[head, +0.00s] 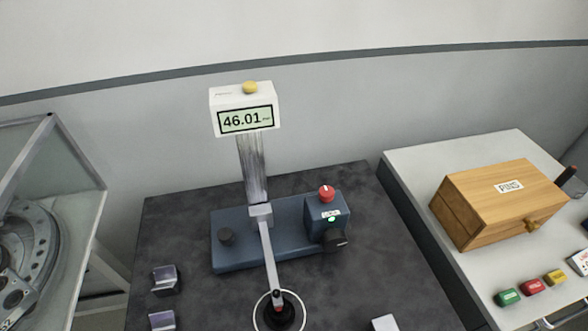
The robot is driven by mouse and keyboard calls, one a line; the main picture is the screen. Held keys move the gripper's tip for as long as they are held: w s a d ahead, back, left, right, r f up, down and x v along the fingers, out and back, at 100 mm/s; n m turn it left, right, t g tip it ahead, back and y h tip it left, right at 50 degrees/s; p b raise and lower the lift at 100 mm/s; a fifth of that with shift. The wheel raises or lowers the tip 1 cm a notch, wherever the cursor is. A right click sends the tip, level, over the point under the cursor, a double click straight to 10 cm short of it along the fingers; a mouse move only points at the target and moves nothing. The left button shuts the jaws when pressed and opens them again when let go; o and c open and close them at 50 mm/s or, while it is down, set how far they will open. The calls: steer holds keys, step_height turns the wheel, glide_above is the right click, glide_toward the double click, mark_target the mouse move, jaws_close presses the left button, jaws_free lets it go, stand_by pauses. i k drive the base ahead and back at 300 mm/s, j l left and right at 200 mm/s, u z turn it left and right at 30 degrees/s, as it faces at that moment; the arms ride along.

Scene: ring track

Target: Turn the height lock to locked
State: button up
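A height gauge stands on the dark slab in the head view, with a blue base (278,225), a grey column (252,165) and a white display head (244,109) reading 46.01. A black knob (335,240) sits on the front of a blue block (325,209) at the base's right end. My gripper is not in view.
A red button (327,193) tops the blue block, above a green light. The gauge's long arm (268,255) reaches forward to a black round piece inside a white ring. Small metal blocks (164,280) lie left. A wooden box (499,204) stands on the right bench.

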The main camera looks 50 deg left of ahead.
mark_target(326, 193)
steer(key=i+l+u, duration=0.1)
steer(key=u, duration=0.4)
steer(key=i+l+u, duration=0.1)
steer(key=u, duration=0.35)
steer(key=j+u, duration=0.25)
steer(key=k+u, duration=0.25)
steer(key=i+j, duration=0.05)
steer(key=i, duration=0.1)
